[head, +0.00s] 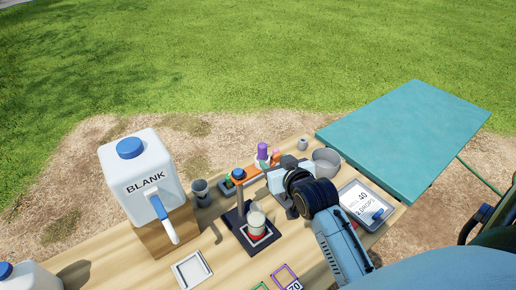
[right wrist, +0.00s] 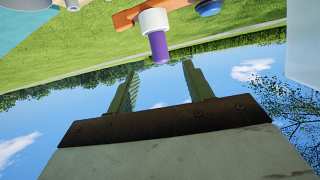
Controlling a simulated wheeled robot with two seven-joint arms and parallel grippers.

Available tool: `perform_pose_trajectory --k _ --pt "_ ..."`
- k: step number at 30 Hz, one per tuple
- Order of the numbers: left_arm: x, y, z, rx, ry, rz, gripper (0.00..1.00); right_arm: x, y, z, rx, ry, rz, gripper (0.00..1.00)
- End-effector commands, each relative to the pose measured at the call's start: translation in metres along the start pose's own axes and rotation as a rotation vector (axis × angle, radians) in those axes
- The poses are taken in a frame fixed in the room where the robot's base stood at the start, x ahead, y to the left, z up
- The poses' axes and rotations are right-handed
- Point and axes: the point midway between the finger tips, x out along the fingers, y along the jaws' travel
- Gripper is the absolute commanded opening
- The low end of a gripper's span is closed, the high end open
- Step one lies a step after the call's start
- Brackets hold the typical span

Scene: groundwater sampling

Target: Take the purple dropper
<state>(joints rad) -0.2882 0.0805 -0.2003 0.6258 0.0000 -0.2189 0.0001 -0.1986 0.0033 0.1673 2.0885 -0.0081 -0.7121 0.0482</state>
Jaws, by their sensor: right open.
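The purple dropper (head: 263,151) has a purple top and a white lower part. It stands upright at an orange rack (head: 244,175) near the table's far edge. My right gripper (head: 272,168) is open and close to the dropper in the head view. In the right wrist view, which is upside down, the purple top (right wrist: 160,48) points toward the gap between the open fingers (right wrist: 160,70). It lies just beyond the fingertips, and nothing is between them. My left gripper is out of view.
A white BLANK jug (head: 136,180) on a wooden block stands left, beside a grey cup (head: 201,190). A dark stand with a red-and-white vial (head: 257,225) is in front. A grey beaker (head: 326,162) and a tablet (head: 363,203) are right. A teal panel (head: 410,135) lies beyond.

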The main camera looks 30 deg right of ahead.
Motion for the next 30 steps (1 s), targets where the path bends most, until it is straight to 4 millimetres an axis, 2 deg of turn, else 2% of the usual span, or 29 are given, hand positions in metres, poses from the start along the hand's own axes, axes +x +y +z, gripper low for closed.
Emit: perform_pose_trajectory --k 3,7,11,19,25,30 --pt "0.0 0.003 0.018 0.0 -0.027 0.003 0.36 0.025 0.0 0.001 0.0 -0.002 0.0 0.51" --pt "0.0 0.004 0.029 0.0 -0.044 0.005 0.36 0.047 0.0 0.001 0.0 -0.002 0.0 0.51" --pt "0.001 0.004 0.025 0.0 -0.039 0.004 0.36 0.059 0.0 0.001 -0.001 -0.002 0.0 0.51" --pt "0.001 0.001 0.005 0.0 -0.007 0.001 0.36 0.079 0.0 0.003 -0.001 -0.003 0.0 0.51" --pt "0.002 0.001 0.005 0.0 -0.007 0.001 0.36 0.105 0.001 0.005 -0.001 -0.003 -0.001 0.51" --pt "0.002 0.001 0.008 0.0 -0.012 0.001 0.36 0.114 0.001 0.005 -0.002 -0.003 -0.001 0.51"
